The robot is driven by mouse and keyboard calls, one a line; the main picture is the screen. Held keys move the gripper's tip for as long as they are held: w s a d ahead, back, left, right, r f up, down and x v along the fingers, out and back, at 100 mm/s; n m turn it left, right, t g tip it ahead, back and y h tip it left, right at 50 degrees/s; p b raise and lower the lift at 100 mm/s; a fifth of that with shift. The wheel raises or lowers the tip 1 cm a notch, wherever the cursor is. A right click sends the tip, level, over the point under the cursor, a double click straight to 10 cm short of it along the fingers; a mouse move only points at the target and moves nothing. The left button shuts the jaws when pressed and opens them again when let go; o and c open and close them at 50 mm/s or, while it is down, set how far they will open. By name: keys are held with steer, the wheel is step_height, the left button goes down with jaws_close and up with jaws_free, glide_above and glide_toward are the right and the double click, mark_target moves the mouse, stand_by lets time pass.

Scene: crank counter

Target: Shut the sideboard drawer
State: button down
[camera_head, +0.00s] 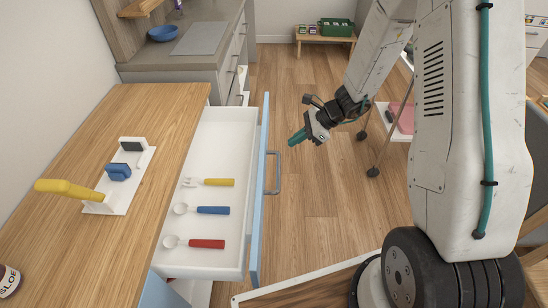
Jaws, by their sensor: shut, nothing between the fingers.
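The sideboard drawer (239,133) is pulled out. It has white inner walls, a light blue front (259,200) and a grey bar handle (273,172) on its outer face. Inside lie a fork with a yellow handle (218,182), a spoon with a blue handle (212,210) and a spoon with a red handle (206,244). My gripper (292,141) is shut and empty, with teal fingertips. In the picture it is to the right of the drawer front, above and right of the handle, apart from both.
The sideboard's wooden top (120,190) carries a white stand (122,178) with a yellow-handled tool and blue and black pieces. A kitchen counter with a blue bowl (163,33) stands behind. A wheeled cart (390,122) is at the right. Wooden floor (325,185) before the drawer is clear.

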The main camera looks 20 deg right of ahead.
steer(key=w+a+f+m, duration=0.1)
steer(key=w+a+f, duration=0.1)
steer(key=a+f, duration=0.4)
step_height(320, 180, down, 3)
steer(key=shift+w+f, duration=0.1)
steer(key=shift+w, duration=0.2)
steer(key=shift+a, duration=0.1)
stand_by(0.3)
